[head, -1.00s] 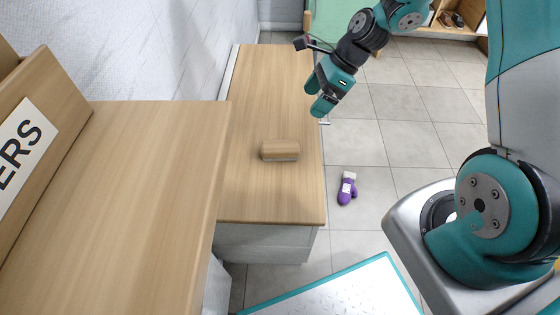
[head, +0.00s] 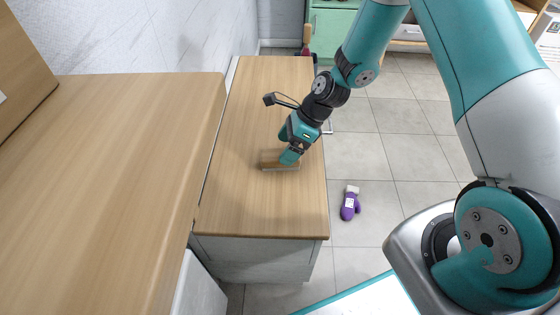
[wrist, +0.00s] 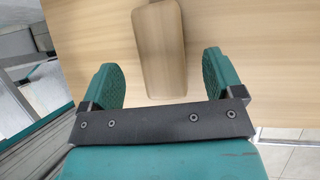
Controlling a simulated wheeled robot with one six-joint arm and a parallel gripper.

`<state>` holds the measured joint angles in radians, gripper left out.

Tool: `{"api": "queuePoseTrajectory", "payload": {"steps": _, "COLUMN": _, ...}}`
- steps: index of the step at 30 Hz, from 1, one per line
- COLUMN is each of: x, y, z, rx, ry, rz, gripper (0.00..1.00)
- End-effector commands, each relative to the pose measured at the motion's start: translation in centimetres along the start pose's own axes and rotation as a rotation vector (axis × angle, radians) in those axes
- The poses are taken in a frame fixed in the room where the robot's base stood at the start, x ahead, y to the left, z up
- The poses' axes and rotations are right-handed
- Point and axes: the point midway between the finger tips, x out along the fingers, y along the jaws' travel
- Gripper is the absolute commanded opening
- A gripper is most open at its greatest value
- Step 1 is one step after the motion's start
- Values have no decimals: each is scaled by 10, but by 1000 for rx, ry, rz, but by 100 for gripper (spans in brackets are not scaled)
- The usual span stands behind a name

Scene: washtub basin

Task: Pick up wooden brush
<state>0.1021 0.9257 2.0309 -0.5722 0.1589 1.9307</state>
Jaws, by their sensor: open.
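The wooden brush (head: 270,164) lies on the wooden counter top, partly hidden behind my gripper in the head view. In the wrist view the brush (wrist: 161,50) shows its smooth wooden back and points toward my gripper, between the lines of the two fingers. My gripper (head: 287,146) is open and empty above the right part of the brush. In the wrist view my gripper (wrist: 161,82) has its teal fingers spread wide, one on each side of the brush's near end. I cannot tell the exact height gap.
The counter top (head: 270,210) is otherwise clear around the brush. A higher wooden surface (head: 130,160) stands to the left. A green cabinet (head: 332,32) stands at the back.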

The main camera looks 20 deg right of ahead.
Motion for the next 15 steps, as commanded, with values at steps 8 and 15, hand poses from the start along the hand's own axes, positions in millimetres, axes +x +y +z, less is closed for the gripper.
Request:
{"api": "queuePoseTrajectory", "payload": {"steps": 8, "x": 38, "y": -1, "z": -4, "rx": 0, "ry": 0, "rz": 1, "gripper": 86}}
{"api": "queuePoseTrajectory", "payload": {"steps": 15, "x": 37, "y": -1, "z": -3, "rx": 0, "ry": 0, "rz": 0, "gripper": 73}}
